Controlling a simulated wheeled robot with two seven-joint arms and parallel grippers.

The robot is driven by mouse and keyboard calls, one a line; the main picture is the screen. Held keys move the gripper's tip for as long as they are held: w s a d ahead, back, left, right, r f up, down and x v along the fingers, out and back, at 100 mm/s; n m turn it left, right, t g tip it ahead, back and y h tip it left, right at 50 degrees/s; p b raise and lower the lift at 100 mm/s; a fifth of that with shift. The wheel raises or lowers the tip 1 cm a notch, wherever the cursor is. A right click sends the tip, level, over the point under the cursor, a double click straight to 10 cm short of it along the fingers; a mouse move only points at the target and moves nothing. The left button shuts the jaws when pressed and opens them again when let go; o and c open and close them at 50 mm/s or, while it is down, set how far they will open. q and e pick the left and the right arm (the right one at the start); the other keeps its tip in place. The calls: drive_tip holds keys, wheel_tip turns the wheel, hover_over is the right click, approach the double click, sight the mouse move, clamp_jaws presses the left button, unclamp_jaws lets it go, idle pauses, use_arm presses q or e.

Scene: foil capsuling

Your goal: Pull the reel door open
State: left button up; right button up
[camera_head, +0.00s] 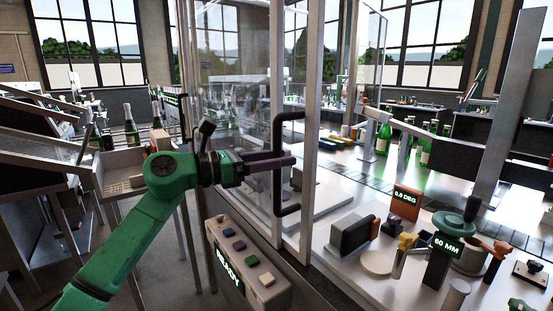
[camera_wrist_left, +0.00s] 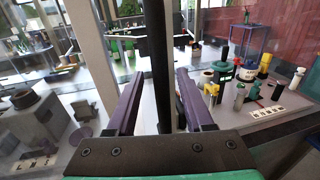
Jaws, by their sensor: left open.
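The reel door (camera_head: 235,80) is a clear glass panel in a grey metal frame, standing upright. Its black bar handle (camera_head: 277,136) runs vertically on the frame, bent in at top and bottom. My left gripper (camera_head: 290,160) reaches in from the left with dark purple fingers level with the middle of the handle. In the left wrist view, the handle's dark bar (camera_wrist_left: 159,60) stands between the two open fingers of my left gripper (camera_wrist_left: 158,78), with space on both sides. Whether the door stands slightly ajar I cannot tell. My right gripper is not in view.
A button box with a READY display (camera_head: 228,272) sits below the door. The worktable (camera_head: 340,215) right of the door holds tools and green bottles (camera_head: 383,138). A tray on a stand (camera_head: 123,170) is at the left, beside my arm.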

use_arm(q)
drive_tip(key=b+v, duration=0.5)
drive_tip(key=v, duration=0.9)
drive_tip(key=shift+a, duration=0.2)
